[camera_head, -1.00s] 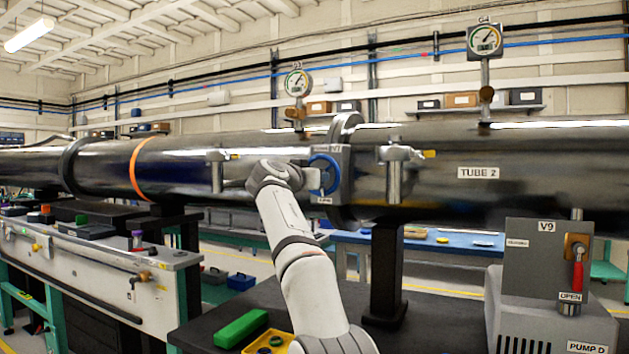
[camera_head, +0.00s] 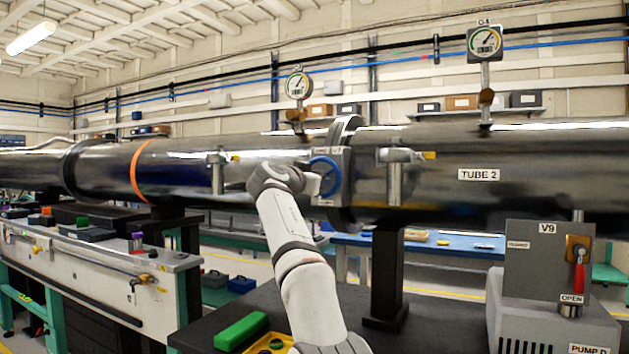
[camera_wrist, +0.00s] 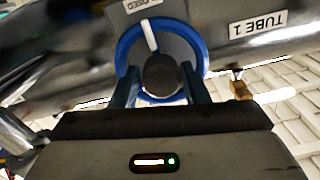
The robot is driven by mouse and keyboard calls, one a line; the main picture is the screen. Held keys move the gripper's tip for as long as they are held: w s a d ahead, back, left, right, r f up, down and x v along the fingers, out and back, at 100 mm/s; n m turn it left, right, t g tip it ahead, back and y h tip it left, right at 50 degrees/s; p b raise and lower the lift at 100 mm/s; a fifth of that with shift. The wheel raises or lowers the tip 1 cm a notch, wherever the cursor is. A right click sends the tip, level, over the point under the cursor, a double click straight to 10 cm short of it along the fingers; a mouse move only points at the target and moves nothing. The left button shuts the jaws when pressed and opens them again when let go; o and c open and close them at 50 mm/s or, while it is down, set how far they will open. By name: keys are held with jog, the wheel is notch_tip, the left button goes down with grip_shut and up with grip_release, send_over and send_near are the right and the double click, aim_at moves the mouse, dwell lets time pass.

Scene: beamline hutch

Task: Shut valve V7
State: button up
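Valve V7 is a blue handwheel (camera_head: 325,176) on a grey plate at the flange between two tube sections. The wheel also shows in the wrist view (camera_wrist: 197,47), with a dark round hub and a white mark pointing up, close to a partly cut-off label ending in "SED". My gripper (camera_wrist: 161,80) is at the wheel, its two fingers on either side of the hub and close against it. The fingers appear shut on the wheel's middle; the exact contact is hidden. In the head view my wrist covers the wheel's left part.
Valve V9 (camera_head: 578,270), with a red handle beside an OPEN label, stands on pump D at right. Metal clamps (camera_head: 395,172) stick out from the tube on both sides of V7. A black support post (camera_head: 386,275) and a green block (camera_head: 240,331) are below.

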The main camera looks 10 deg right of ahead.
jog(key=o, duration=0.4)
jog(key=shift+c, duration=0.2)
jog(key=b+v, duration=0.4)
jog(key=v, duration=0.4)
jog(key=shift+w+d+r, duration=0.1)
